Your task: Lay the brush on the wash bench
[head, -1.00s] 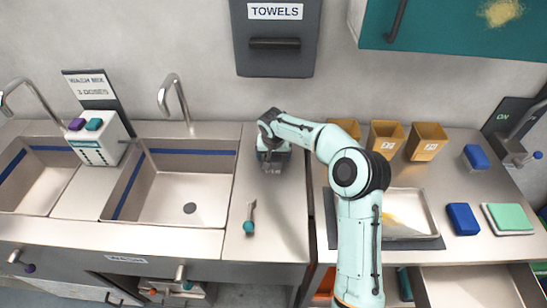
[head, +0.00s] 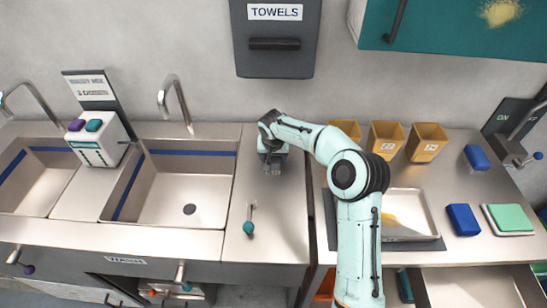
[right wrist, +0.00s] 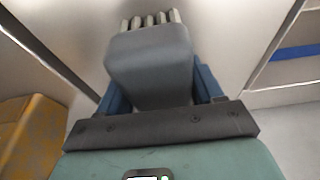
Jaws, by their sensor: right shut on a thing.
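My right gripper (head: 272,164) is above the right-hand strip of the steel wash bench (head: 278,215), between the basin and the gap to the neighbouring counter. In the right wrist view its blue fingers (right wrist: 162,90) are shut on the brush (right wrist: 150,60), a grey block with several pale tufts at its far end. In the head view only a small grey part of the brush (head: 272,172) shows below the gripper. I cannot tell whether it touches the bench. My left gripper is not in view.
A deep basin (head: 175,190) with a tap (head: 172,100) is to the left. A metal tray (head: 412,210), tan bins (head: 386,138) and blue blocks (head: 462,219) stand on the right counter.

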